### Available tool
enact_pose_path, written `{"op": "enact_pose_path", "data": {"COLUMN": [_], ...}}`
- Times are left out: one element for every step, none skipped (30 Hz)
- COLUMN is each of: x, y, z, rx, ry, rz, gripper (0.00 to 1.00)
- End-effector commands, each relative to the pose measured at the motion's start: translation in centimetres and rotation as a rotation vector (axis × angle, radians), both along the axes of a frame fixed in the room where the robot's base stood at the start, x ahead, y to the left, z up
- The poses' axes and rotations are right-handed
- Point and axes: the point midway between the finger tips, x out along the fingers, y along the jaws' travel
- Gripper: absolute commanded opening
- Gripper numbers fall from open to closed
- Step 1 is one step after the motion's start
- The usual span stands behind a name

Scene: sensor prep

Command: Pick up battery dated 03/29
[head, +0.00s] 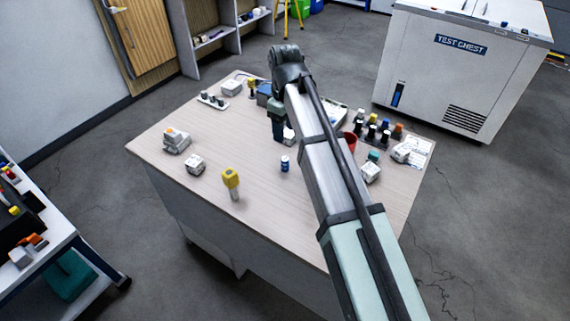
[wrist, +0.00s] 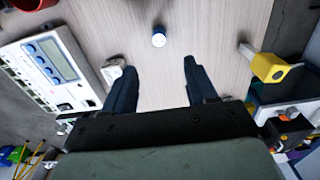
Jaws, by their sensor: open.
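A small blue and white cylinder (head: 285,164) that looks like a battery stands upright on the table (head: 262,205). It also shows in the wrist view (wrist: 159,39), seen from above, beyond the gap between my fingers. No date is legible on it or anywhere else in these frames. My gripper (wrist: 158,68) is open with nothing between its fingers. In the head view my gripper (head: 278,131) points down over the table, behind and slightly left of the cylinder and apart from it.
A yellow-topped item (head: 231,178) stands left of the cylinder. White blocks (head: 195,164) lie around the table. A red cup (head: 350,141) and a group of small coloured-cap items (head: 372,133) stand to the right. A device with a display (wrist: 52,60) shows left of my fingers.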

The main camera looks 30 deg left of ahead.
Motion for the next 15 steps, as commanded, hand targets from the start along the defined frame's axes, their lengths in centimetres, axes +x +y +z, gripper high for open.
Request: {"op": "enact_pose_path", "data": {"x": [-0.1,-0.2,-0.2,-0.2,-0.2,-0.2,-0.1,-0.1,-0.1,-0.1,-0.1,-0.1,-0.1,-0.1,-0.1], "y": [0.0,-0.1,-0.1,-0.1,-0.1,-0.1,-0.1,-0.1,-0.1,-0.1,-0.1,-0.1,-0.1,-0.1,0.0], "z": [-0.5,-0.8,-1.4,-1.8,-2.3,-3.0,-3.5,-4.0,-4.6,-5.1,-5.6,-6.2,-6.5,-6.8,-7.3], "rx": [-0.004,-0.005,-0.005,-0.005,-0.005,-0.004,-0.004,-0.004,-0.004,-0.003,-0.003,-0.003,-0.003,-0.003,-0.002], "ry": [0.002,0.003,0.003,0.003,0.003,0.003,0.003,0.004,0.003,0.003,0.003,0.003,0.003,0.003,0.002], "rz": [0.003,0.004,0.004,0.003,0.003,0.002,0.002,0.002,0.002,0.002,0.001,0.001,0.001,0.001,0.001], "gripper": [0.57,0.57,0.57,0.57,0.57,0.57,0.57,0.57,0.57,0.57,0.57,0.57,0.57,0.57,0.57]}}
